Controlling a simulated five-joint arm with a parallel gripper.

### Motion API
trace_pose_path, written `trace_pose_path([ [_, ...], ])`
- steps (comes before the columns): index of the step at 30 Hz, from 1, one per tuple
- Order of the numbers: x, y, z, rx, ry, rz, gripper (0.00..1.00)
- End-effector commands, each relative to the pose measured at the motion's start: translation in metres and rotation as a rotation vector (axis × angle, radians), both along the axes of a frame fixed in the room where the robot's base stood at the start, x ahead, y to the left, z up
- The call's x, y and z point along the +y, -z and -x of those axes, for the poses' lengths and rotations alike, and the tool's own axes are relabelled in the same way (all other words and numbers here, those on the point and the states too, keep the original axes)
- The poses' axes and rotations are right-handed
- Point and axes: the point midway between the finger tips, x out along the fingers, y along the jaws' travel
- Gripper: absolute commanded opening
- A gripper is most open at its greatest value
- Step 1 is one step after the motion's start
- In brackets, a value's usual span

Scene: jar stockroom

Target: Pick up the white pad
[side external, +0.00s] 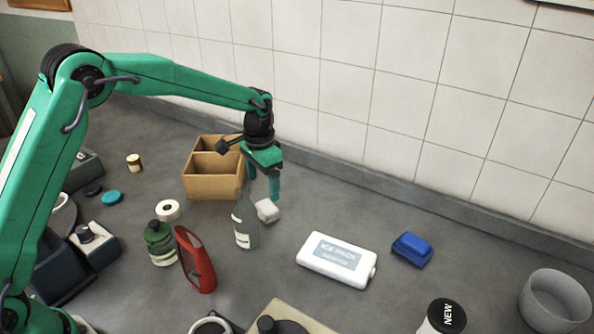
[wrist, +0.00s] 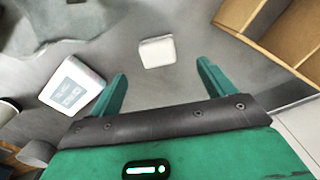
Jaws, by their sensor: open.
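The white pad (side external: 268,211) is a small white block with rounded corners lying on the grey counter, partly behind the grey bottle (side external: 246,222) in the side view. It also shows whole in the wrist view (wrist: 157,52), beyond the fingertips and roughly centred between them. My gripper (side external: 262,187) points down above the pad, with its green fingers apart and nothing between them. In the wrist view, my gripper (wrist: 162,70) shows both fingers spread, apart from the pad.
A cardboard box (side external: 212,188) with compartments stands close on the left. The bottle stands close in front of the pad. A white ice pack (side external: 335,260) and a blue block (side external: 412,249) lie to the right. The tiled wall is behind.

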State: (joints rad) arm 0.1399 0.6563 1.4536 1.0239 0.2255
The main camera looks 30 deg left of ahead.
Motion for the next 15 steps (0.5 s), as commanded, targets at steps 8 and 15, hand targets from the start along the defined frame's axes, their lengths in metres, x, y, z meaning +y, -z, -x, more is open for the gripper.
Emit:
trace_pose_path([
  [8,-0.002,0.008,-0.003,0.008,0.007,-0.001,0.82],
  [15,-0.002,0.023,-0.003,0.009,0.006,-0.001,0.82],
])
